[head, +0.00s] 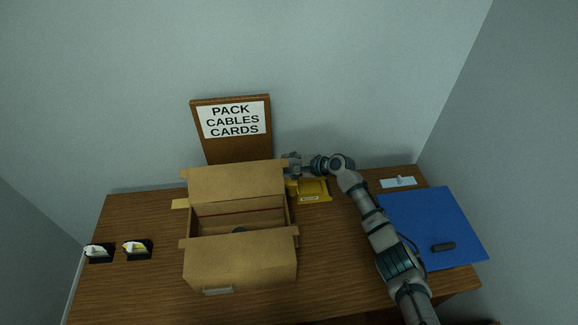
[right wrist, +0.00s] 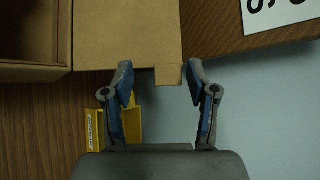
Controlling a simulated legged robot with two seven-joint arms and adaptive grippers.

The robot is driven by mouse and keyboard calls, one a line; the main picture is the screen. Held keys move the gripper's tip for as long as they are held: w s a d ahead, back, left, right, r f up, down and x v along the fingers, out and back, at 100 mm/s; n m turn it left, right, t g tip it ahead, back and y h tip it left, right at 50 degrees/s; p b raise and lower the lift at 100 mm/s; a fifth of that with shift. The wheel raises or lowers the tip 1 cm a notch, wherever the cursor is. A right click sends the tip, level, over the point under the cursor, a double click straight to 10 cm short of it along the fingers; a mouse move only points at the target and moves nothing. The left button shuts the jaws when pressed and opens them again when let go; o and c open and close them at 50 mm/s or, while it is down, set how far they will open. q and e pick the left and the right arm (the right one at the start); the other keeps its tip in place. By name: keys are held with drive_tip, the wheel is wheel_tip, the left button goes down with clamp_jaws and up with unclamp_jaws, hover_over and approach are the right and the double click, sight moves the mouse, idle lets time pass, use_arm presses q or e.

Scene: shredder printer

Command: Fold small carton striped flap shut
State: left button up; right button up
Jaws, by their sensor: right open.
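The open cardboard carton (head: 238,262) stands on the desk. Its back flap (head: 237,184) is raised and its front flap hangs outward. No flap shows clear stripes; a thin dark red line runs across the carton's inside. My right gripper (head: 291,160) is at the right end of the back flap. In the right wrist view, the open right gripper (right wrist: 160,68) has its fingers spread around the edge of a carton flap (right wrist: 130,30) and its small corner tab (right wrist: 168,75). Whether the fingers touch the flap is unclear. My left gripper is out of view.
A yellow box (head: 312,191) lies just right of the carton, below my right arm. A sign board (head: 232,145) stands behind the carton. A blue mat (head: 435,215) with a dark object (head: 443,246) lies at right. Two small black holders (head: 137,250) sit at left.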

drive_tip(key=v, duration=1.1)
drive_tip(key=shift+r, duration=0.2)
